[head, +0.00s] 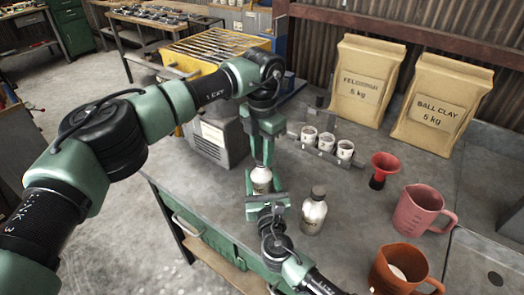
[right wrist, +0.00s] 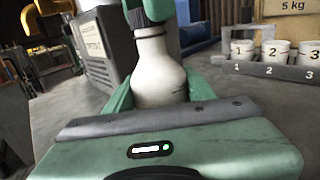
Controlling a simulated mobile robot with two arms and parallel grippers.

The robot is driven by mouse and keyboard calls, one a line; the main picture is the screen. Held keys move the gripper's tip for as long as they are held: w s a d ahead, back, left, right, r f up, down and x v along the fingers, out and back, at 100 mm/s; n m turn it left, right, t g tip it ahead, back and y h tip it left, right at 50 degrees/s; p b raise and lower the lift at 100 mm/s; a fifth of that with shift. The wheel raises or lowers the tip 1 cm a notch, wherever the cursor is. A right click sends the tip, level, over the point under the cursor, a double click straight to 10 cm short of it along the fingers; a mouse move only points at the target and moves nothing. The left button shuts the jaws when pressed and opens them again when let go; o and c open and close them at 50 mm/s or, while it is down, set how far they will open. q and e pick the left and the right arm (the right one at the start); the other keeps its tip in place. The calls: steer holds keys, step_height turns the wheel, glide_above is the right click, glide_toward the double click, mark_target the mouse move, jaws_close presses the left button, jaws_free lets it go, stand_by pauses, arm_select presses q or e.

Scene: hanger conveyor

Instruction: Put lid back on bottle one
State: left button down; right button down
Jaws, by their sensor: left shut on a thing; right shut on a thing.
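A pale bottle (head: 261,176) is upright in my right gripper (head: 264,192), above the bench near its front edge. The right wrist view shows the bottle (right wrist: 160,72) close up, with my right gripper's fingers (right wrist: 160,95) on both sides of its body. My left gripper (head: 263,158) is directly above the bottle, pointing down. In the right wrist view a dark lid (right wrist: 147,18) is between the left gripper's fingers, at the bottle's neck. Whether it is seated cannot be told. A second bottle (head: 313,213) with a dark lid stands on the bench to the right.
A rack (head: 325,152) with several numbered white cups stands behind. A red funnel (head: 383,165), a pink jug (head: 418,210) and an orange jug (head: 400,270) stand right. Clay bags (head: 435,108) lean at the back. A grey box (head: 207,138) stands left.

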arm_select(q)
steer(key=m, duration=1.3)
steer(key=shift+s, duration=0.1)
steer(key=m, duration=0.4)
steer(key=shift+m, duration=0.3)
steer(key=m, duration=0.4)
steer(key=shift+m, duration=0.3)
steer(key=m, duration=0.8)
steer(key=shift+a, duration=0.1)
steer(key=m, duration=0.4)
